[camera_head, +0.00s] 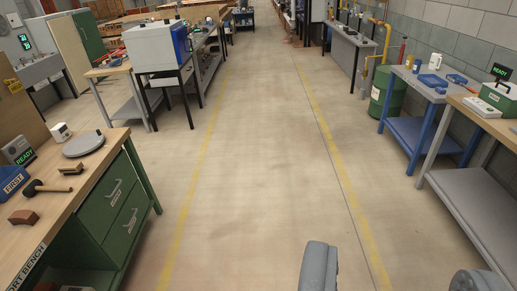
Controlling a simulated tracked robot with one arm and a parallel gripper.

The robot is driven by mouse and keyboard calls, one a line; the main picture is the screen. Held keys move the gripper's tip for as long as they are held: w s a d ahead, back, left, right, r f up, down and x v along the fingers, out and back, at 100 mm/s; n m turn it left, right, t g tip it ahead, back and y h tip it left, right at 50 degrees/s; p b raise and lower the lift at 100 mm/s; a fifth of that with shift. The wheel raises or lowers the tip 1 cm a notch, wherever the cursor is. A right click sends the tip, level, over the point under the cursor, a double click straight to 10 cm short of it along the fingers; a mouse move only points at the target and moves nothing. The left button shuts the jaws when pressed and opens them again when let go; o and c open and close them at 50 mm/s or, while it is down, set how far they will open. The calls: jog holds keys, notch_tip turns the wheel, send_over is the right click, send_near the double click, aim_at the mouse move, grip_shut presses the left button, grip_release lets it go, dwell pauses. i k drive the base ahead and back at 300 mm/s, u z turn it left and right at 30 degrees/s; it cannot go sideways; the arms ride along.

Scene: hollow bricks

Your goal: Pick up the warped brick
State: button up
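A small reddish-brown block (23,217) lies on the wooden top of the bench at the left. It looks like a brick, but it is too small to tell whether it is warped or hollow. My gripper (395,272) shows at the bottom edge as two grey fingers set wide apart. Nothing is between the fingers except the floor beyond. The gripper is over the aisle, well to the right of the bench and apart from the block.
The left bench (92,170) also holds a mallet (46,188), a brush (70,170), a round grey plate (83,145) and a blue bin (10,182). Tables line the right, with a green drum (387,95). The aisle between yellow lines is clear.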

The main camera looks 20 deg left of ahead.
aim_at(22, 216)
jog(key=u, duration=0.35)
jog(key=i, duration=1.3)
jog(key=u, duration=1.05)
jog(key=i, duration=1.4)
jog(key=u, duration=0.5)
